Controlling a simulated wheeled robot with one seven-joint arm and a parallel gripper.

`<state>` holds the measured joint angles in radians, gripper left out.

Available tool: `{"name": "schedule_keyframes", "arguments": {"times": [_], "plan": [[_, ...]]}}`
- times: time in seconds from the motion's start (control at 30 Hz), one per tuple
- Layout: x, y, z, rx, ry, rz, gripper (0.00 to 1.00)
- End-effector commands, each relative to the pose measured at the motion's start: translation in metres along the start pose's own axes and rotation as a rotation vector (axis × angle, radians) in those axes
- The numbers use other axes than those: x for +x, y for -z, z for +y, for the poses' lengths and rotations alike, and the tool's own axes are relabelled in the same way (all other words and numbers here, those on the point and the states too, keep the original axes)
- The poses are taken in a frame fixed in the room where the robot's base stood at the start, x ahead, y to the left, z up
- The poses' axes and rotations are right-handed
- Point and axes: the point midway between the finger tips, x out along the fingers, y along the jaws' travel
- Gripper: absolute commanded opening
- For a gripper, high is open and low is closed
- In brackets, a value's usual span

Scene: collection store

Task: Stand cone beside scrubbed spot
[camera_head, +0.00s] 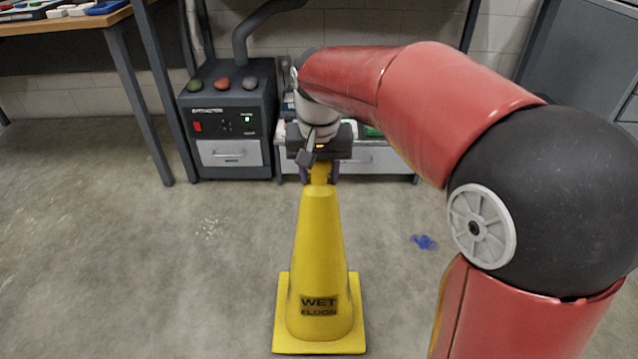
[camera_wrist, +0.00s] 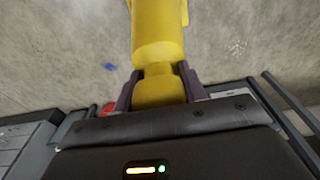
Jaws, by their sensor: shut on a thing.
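A yellow cone (camera_head: 319,240) with a square base and a dark "WET FLOOR" label stands upright in front of me. My gripper (camera_head: 319,174) is shut on its narrow top. The wrist view shows the dark fingers of my gripper (camera_wrist: 158,88) on either side of the neck of the cone (camera_wrist: 158,35). I cannot tell whether the cone's base touches the floor. A pale speckled patch (camera_head: 210,228) lies on the floor left of the cone. A blue mark (camera_head: 424,242) lies on the floor to the right. Neither patch is clearly identifiable as the scrubbed spot.
A grey machine (camera_head: 228,120) with coloured knobs stands behind, left of my gripper. A low drawer unit (camera_head: 375,160) is behind the cone. A wooden-topped table (camera_head: 60,24) is at the back left. The concrete floor (camera_head: 110,270) at left is open.

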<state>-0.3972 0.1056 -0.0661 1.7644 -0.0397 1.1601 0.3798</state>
Motion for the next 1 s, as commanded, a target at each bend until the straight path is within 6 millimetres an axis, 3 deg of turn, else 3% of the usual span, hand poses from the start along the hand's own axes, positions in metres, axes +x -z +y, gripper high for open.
{"name": "schedule_keyframes", "arguments": {"times": [0.17,0.57,0.6,0.73,1.0], "plan": [[0.023,-0.002,0.000,0.000,0.001,0.002,0.00],[0.028,-0.003,0.000,0.000,0.001,0.003,0.00],[0.028,-0.003,0.000,0.000,0.000,0.000,0.47],[0.028,-0.003,0.000,0.000,0.000,0.000,0.63],[0.027,-0.003,0.000,0.000,0.000,0.001,0.63]]}}
